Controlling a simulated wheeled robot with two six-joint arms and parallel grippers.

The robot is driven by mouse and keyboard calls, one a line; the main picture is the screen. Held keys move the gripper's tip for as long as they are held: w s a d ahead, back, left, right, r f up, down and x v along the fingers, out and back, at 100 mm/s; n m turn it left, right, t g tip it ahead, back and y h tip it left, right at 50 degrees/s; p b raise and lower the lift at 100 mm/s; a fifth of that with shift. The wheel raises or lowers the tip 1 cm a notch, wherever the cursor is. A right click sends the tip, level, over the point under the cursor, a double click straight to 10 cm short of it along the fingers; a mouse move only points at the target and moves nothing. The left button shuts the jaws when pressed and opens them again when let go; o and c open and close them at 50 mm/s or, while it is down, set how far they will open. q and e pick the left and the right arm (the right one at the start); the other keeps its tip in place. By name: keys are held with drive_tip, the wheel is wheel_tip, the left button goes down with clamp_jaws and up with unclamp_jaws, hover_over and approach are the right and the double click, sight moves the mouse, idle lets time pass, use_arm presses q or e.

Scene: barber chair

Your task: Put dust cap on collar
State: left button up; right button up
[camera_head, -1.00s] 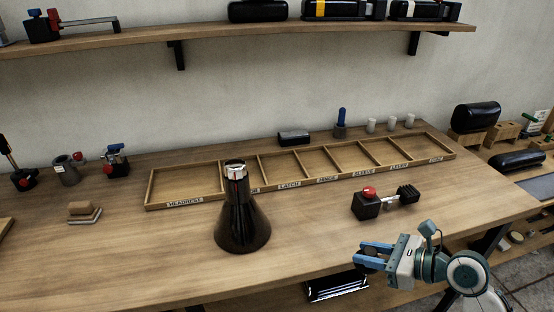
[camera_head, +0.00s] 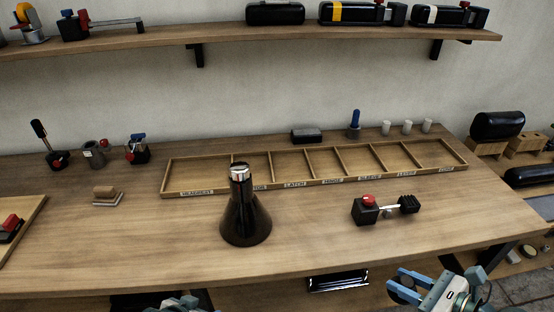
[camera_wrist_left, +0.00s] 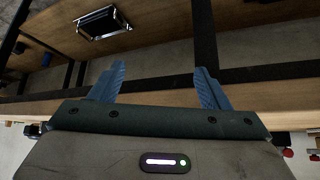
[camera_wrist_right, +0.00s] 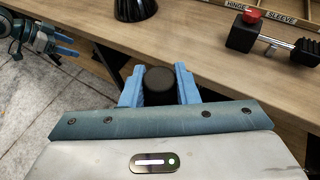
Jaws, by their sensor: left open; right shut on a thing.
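A glossy black cone-shaped column (camera_head: 246,218) stands upright on the workbench, with a bright silver collar (camera_head: 240,172) at its narrow top. My right gripper (camera_head: 398,286) is off the bench's front edge at lower right, shut on a dark round cap (camera_wrist_right: 160,85), likely the dust cap. The cap sits between the blue fingers in the right wrist view. The black base of the column shows ahead of it there (camera_wrist_right: 133,8). My left gripper (camera_wrist_left: 160,78) is open and empty, below the bench front; only part of that arm shows at the head view's bottom edge.
A long wooden compartment tray (camera_head: 315,184) lies behind the column. A black block with a red knob and a rod (camera_head: 367,211) lies to its right. Several small fixtures stand at the back left, and a loaded shelf (camera_head: 240,41) runs above. The bench front is clear.

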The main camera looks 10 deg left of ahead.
use_arm(q)
wheel_tip(320, 180, up, 7)
drive_tip(key=w+d+t+h, duration=0.1)
drive_tip(key=w+t, duration=0.1)
drive_tip(key=w, duration=0.1)
use_arm(e)
drive_tip(key=shift+s+a+r, duration=0.1)
drive_tip(key=shift+s+r, duration=0.25)
drive_tip(key=shift+p, duration=0.3)
drive_tip(key=shift+s+r, duration=0.1)
use_arm(q)
drive_tip(key=m+t+h, duration=0.2)
drive_tip(key=t+h, duration=0.2)
drive_tip(key=t, duration=0.4)
approach(243, 167)
drive_tip(key=a+f, duration=0.1)
use_arm(e)
drive_tip(key=shift+r, duration=0.1)
use_arm(q)
drive_tip(key=p+x, duration=0.1)
drive_tip(key=x, duration=0.3)
drive_tip(key=p+x, duration=0.1)
drive_tip(key=x, duration=0.3)
drive_tip(key=p+x, duration=0.1)
drive_tip(key=x, duration=0.3)
drive_tip(key=shift+a+f, duration=0.15)
drive_tip(key=shift+f, duration=0.25)
use_arm(e)
wheel_tip(243, 167, up, 3)
drive_tip(key=shift+r, duration=0.1)
